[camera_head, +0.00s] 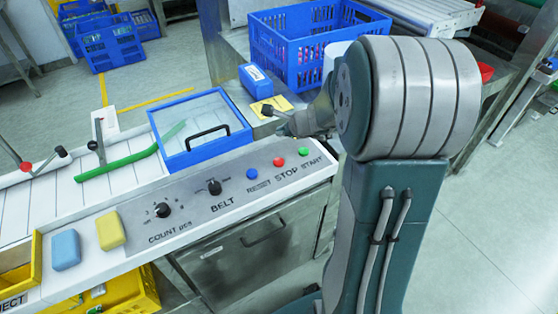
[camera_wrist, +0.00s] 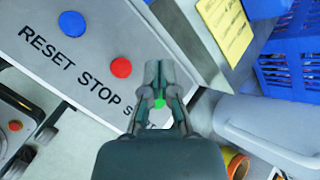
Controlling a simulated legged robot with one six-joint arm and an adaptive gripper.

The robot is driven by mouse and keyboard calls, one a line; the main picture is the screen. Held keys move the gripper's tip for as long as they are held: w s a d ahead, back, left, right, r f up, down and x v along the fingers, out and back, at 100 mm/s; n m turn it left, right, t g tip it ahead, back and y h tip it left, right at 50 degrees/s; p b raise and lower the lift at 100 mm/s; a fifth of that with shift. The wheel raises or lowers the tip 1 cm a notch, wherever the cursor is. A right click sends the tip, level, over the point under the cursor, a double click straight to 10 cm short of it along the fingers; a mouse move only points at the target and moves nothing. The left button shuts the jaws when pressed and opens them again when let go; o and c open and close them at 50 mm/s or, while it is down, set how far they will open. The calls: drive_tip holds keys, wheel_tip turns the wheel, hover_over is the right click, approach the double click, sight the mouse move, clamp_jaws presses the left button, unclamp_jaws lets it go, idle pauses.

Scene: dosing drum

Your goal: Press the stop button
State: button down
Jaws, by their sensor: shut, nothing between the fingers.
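The red stop button (camera_head: 279,162) sits on the sloping grey panel above the word STOP, between the blue RESET button (camera_head: 252,173) and the green START button (camera_head: 303,151). In the wrist view the red button (camera_wrist: 121,68) lies left of my gripper (camera_wrist: 160,68), clear of the fingers. The green button (camera_wrist: 159,103) shows partly between the finger links, which also cover part of the START label. In the head view my gripper (camera_head: 268,110) is shut and empty, beyond the buttons near the yellow card. I see no contact with the red button.
Two black knobs (camera_head: 162,210) (camera_head: 214,187) stand left on the panel. A blue-framed clear cover (camera_head: 190,160) with a black handle is behind them. A blue box (camera_head: 255,81), a yellow card (camera_head: 271,106) and a blue crate (camera_head: 257,40) are near my arm.

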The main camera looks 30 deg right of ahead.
sight(276, 158)
drive_tip(key=shift+f, duration=0.1)
drive_tip(key=shift+a+f, duration=0.15)
drive_tip(key=shift+f, duration=2)
drive_tip(key=shift+a+f, duration=0.1)
drive_tip(key=shift+f, duration=2.05)
drive_tip(key=shift+f, duration=0.1)
drive_tip(key=shift+f, duration=0.2)
drive_tip(key=shift+f, duration=0.5)
drive_tip(key=shift+r, duration=0.95)
